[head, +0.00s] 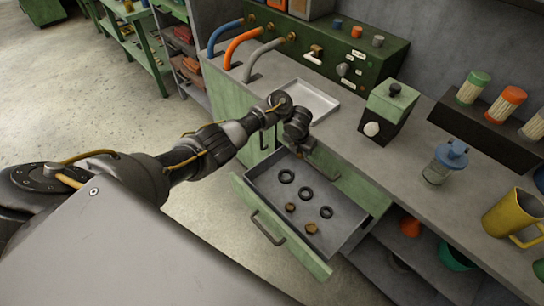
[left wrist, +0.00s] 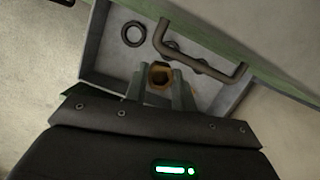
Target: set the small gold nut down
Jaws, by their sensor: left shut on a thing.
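My left gripper (head: 300,148) hangs at the counter's front edge, over the back part of the open drawer (head: 352,240). In the left wrist view its fingers (left wrist: 160,82) are shut on a small gold nut (left wrist: 161,71). The held nut cannot be made out in the head view, where the gripper hides it. Two gold-brown nuts, one (head: 290,208) and another (head: 311,228), lie on the drawer floor. My right gripper is not in view.
Black rings lie in the drawer: one (head: 287,176), a second (head: 306,193) and a third (head: 326,212). A bar handle (left wrist: 203,52) is close to the fingers. The counter holds a white tray (head: 309,100) and a green-grey box (head: 388,108). The drawer's right part has bare floor.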

